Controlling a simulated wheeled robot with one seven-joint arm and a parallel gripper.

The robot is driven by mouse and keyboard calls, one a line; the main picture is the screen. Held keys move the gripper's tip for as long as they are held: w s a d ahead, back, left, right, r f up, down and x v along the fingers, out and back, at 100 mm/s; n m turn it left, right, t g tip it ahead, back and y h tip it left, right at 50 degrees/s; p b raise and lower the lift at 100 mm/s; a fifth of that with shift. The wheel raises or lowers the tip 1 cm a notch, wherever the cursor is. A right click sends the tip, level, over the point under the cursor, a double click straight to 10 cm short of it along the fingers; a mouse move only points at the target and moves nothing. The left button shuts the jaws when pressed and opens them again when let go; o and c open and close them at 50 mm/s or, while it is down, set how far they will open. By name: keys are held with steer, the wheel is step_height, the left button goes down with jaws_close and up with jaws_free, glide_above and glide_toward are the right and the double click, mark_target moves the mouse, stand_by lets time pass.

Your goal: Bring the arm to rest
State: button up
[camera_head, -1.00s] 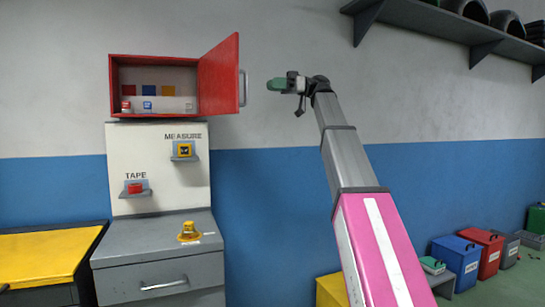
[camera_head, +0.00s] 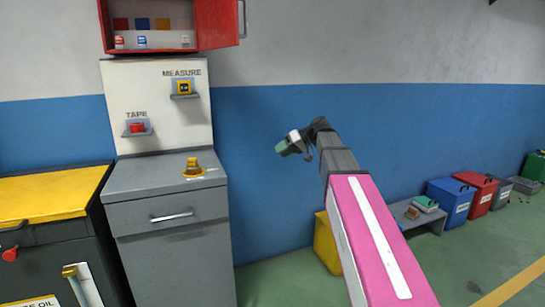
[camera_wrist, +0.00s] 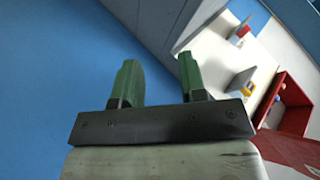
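My gripper (camera_head: 284,147) is at the end of my pink and grey arm, in front of the blue lower wall and to the right of the cabinet. In the wrist view my gripper (camera_wrist: 158,80) shows two green fingers standing well apart. Nothing is between them; blue wall shows in the gap. My gripper touches nothing that I can see.
An open red wall cabinet (camera_head: 243,42) hangs upper left. Below it are a tape roll (camera_head: 137,127), a tape measure (camera_head: 184,88) and a yellow object (camera_head: 193,168) on the grey drawer cabinet (camera_head: 165,188). Bins (camera_head: 452,203) and a low bench (camera_head: 425,217) stand right.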

steer(key=s+d+f+m+h, duration=0.2)
steer(key=s+f, duration=0.1)
steer(key=f, duration=0.5)
steer(key=s+d+f+m+h, duration=0.1)
steer(key=s+d+f+h, duration=0.15)
steer(key=f, duration=0.55)
steer(key=s+d+f+m+h, duration=0.15)
steer(key=s+f, duration=0.25)
steer(key=f, duration=0.4)
steer(key=s+d+f+m+h, duration=0.1)
steer(key=s+d+f+h, duration=0.1)
steer(key=s+d+f, duration=0.2)
steer(key=s+d+f+m+g+h, duration=0.1)
steer(key=s+d+f+h, duration=0.2)
steer(key=s+f, duration=0.6)
step_height(320, 180, down, 2)
steer(key=shift+d+f, duration=0.1)
steer(key=shift+d, duration=0.75)
steer(key=shift+d+m, duration=0.1)
steer(key=shift+m, duration=0.15)
